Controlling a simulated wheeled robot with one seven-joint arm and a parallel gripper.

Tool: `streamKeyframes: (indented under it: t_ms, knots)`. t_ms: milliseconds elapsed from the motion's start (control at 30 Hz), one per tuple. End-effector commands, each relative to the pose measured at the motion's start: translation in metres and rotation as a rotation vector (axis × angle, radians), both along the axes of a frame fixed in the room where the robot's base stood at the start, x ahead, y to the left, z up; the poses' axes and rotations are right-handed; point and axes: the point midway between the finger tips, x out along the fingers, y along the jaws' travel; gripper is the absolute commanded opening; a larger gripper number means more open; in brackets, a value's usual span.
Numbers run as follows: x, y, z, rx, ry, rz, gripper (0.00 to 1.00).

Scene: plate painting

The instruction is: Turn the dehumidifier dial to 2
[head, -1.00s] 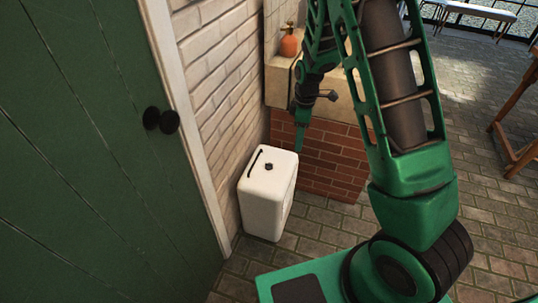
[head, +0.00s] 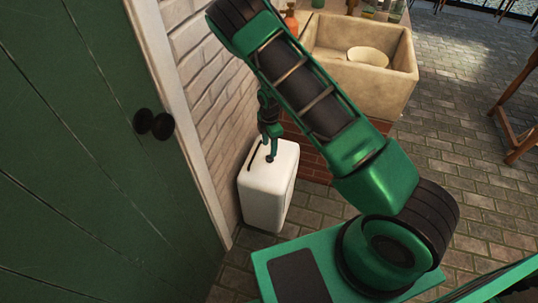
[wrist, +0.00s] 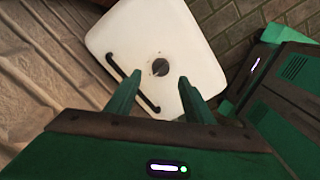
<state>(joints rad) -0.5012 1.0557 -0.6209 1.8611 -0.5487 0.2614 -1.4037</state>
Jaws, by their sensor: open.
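The white dehumidifier (head: 265,195) stands upright on the floor beside the brick wall in the head view. Its top also shows in the wrist view (wrist: 190,40), with a dark handle bar (wrist: 130,82) along one side. The small dark round dial (wrist: 160,67) is near the middle of the top, and no numbers on it can be read.
The white brick wall (head: 205,75) is close on the left, with a green door (head: 75,150) nearer. A stone sink (head: 365,75) on a red brick base stands behind the dehumidifier. Paved floor (head: 455,150) is open to the right.

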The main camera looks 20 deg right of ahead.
Motion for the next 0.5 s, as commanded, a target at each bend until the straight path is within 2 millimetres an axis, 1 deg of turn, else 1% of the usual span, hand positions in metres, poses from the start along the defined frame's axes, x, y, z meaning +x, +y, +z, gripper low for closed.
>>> streamKeyframes:
  t_ms: [33,200,333,500]
  knots:
    - [-0.001,-0.001,-0.011,-0.001,0.003,0.0,0.48]
    - [-0.001,-0.002,-0.037,0.0,0.002,-0.002,0.48]
    - [-0.001,-0.002,-0.051,0.0,0.002,-0.003,0.48]
    - [0.0,-0.002,-0.059,0.001,-0.001,-0.004,0.48]
